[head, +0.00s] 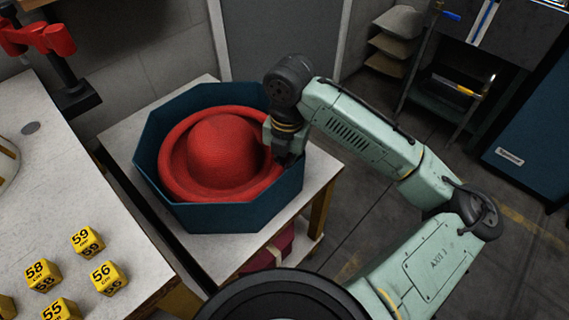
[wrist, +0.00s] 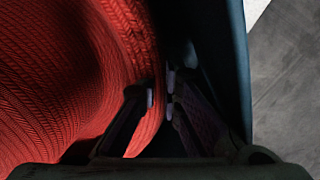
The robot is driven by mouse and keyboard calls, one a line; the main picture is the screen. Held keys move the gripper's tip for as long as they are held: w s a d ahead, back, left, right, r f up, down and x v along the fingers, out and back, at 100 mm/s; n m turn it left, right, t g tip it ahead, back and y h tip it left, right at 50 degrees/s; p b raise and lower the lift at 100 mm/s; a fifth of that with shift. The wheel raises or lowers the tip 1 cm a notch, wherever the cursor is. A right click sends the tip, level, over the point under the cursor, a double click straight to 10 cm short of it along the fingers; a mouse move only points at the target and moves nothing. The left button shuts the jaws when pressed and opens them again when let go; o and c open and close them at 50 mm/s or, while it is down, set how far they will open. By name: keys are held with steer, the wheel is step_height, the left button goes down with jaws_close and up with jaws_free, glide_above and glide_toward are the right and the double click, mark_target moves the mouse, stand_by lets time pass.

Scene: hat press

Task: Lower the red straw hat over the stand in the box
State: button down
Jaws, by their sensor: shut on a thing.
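The red straw hat (head: 222,150) is crown up inside the dark blue octagonal box (head: 240,215), with its brim within the walls. My gripper (head: 287,158) is at the right side of the hat, inside the box's right wall. In the wrist view my gripper (wrist: 160,98) is shut on the brim edge, and the woven red hat (wrist: 60,80) fills the left. The box's blue wall (wrist: 234,60) is close beside the fingers on the right. The stand is hidden under the hat, so I cannot tell whether the hat rests on it.
The box stands on a pale table (head: 118,135). A second table at left holds several yellow numbered blocks (head: 87,241). A red clamp-like tool (head: 40,38) is at upper left. A blue cabinet (head: 530,140) and a rack (head: 440,100) stand at right, with open floor between.

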steer(key=c, duration=1.7)
jaws_free()
steer(key=r, duration=1.2)
steer(key=shift+d+r, duration=0.1)
steer(key=shift+d, duration=0.1)
